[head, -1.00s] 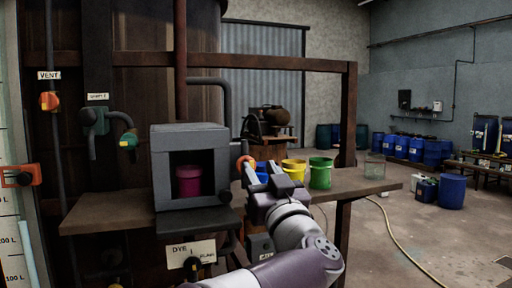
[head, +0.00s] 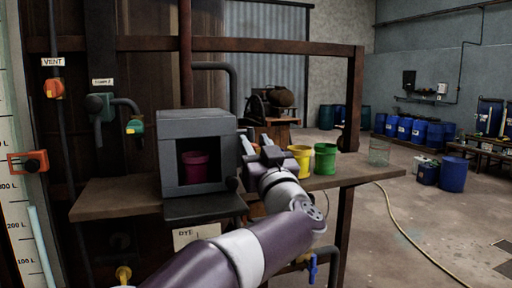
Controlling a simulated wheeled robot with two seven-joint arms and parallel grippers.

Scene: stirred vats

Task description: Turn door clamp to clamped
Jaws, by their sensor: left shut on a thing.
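A grey box (head: 228,125) stands on the wooden shelf, with a square opening in front and a magenta bucket (head: 195,167) inside. My left gripper (head: 250,146) is at the right side of the box, shut on a small part there. That part is mostly hidden by the fingers; it is where an orange-red knob showed before, and I take it to be the door clamp. I cannot tell which way the clamp is turned. My right gripper is not in view.
The wooden shelf (head: 110,198) carries the box, with a yellow bucket (head: 299,158) and a green bucket (head: 325,158) right of my gripper. Pipes with an orange vent valve (head: 54,88) and a green-handled valve (head: 135,126) stand left. The floor at right is open, crossed by a hose (head: 405,232).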

